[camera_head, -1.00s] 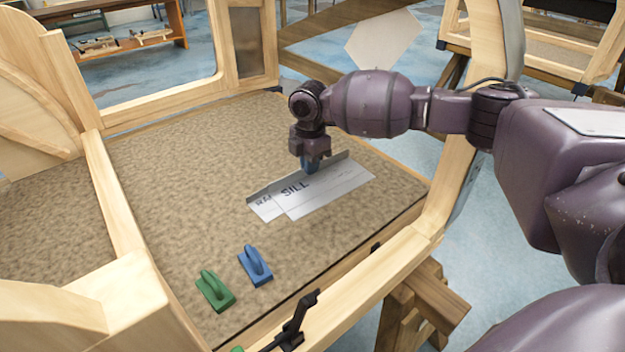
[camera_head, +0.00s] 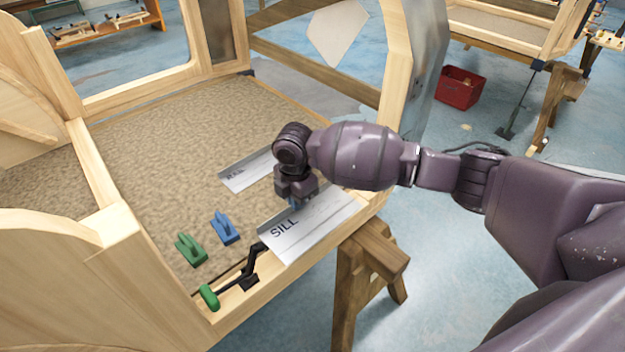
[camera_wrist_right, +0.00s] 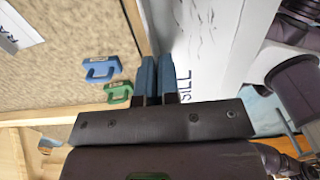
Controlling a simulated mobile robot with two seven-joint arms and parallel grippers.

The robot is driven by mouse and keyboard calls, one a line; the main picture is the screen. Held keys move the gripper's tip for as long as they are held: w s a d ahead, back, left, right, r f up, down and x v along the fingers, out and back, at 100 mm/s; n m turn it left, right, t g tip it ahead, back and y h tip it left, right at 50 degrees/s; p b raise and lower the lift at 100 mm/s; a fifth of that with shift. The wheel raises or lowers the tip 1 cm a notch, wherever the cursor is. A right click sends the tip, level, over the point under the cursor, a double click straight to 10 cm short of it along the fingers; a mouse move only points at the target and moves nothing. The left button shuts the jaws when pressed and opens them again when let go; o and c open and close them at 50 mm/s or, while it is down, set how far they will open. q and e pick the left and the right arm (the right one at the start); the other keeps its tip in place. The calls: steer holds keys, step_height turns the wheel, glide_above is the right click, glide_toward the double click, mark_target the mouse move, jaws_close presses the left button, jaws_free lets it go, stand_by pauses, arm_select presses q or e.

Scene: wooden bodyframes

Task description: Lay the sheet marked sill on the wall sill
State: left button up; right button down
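The grey metal sheet marked SILL (camera_head: 320,222) is over the front right edge of the wooden frame, above the wall sill (camera_head: 232,300). I cannot tell whether it touches the sill. My right gripper (camera_head: 297,203) is at the sheet's back edge, its blue fingertips close together on the upturned lip. In the right wrist view the fingers (camera_wrist_right: 158,78) are beside the sheet (camera_wrist_right: 215,55), and its SILL lettering is partly hidden by my gripper. Part of the sill shows there as a wooden strip (camera_wrist_right: 137,14). My left gripper is not in view.
A second sheet, its lettering partly hidden (camera_head: 245,172), lies on the brown floor panel. A blue handled block (camera_head: 226,229) and a green one (camera_head: 190,250) stand near the sill. A sawhorse (camera_head: 365,260) stands below.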

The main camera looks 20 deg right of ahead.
steer(key=shift+s+f, duration=0.2)
steer(key=shift+s, duration=0.05)
steer(key=shift+w+a+f+b, duration=0.1)
steer(key=shift+f+b, duration=0.45)
steer(key=shift+f, duration=0.2)
step_height(320, 180, down, 2)
steer(key=shift+b, duration=0.7)
steer(key=shift+f+b, duration=0.5)
steer(key=shift+f, duration=0.75)
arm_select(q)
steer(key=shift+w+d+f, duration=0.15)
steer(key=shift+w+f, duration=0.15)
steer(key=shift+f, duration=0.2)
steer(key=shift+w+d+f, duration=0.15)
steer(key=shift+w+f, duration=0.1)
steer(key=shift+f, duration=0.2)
arm_select(e)
steer(key=shift+f, duration=0.1)
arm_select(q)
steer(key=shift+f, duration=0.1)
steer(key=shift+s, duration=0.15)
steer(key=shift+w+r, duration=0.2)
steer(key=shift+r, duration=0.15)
